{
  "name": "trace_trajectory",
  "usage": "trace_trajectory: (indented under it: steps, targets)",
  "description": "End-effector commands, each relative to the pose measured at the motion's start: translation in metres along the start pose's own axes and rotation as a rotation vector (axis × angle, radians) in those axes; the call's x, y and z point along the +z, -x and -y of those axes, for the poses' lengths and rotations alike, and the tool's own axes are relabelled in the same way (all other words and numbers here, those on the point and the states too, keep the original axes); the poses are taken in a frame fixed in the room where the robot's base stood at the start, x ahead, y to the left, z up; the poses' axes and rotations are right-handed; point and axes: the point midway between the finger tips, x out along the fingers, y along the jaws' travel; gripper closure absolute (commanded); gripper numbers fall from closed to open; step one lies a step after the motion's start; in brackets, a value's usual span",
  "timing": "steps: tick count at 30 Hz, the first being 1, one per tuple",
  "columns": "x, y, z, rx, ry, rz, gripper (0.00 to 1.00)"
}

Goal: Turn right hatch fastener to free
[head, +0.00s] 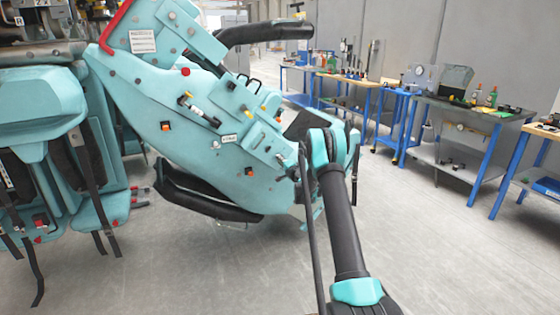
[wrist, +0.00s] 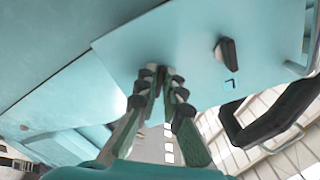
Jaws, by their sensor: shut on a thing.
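The hatch (wrist: 190,35) is a flat pale teal panel filling the upper middle of the wrist view. A dark fastener knob (wrist: 228,50) stands on it, right of my fingers and apart from them, beside a small dark mark. My gripper (wrist: 159,85) has its two ridged fingers drawn close together at the hatch's lower edge. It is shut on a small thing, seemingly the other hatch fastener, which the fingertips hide. Its turn angle cannot be seen. In the head view my arm reaches the right part of the teal car side (head: 245,180), and my fingertips are hidden.
A black curved bar (wrist: 270,115) and a metal handle are close on the right in the wrist view. In the head view, another teal seat unit (head: 40,110) stands left, workbenches (head: 455,110) stand along the right, and the floor between is clear.

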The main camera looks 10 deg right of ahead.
Motion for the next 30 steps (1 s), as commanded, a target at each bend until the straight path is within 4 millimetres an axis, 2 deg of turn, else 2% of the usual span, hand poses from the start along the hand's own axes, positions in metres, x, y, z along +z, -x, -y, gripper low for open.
trace_trajectory:
  steps: [15,30]
  targets:
    - [0.0006,0.0002,-0.0034,-0.001,0.445,0.002,1.0]
    - [0.0004,-0.0001,-0.0042,-0.002,0.626,0.003,1.0]
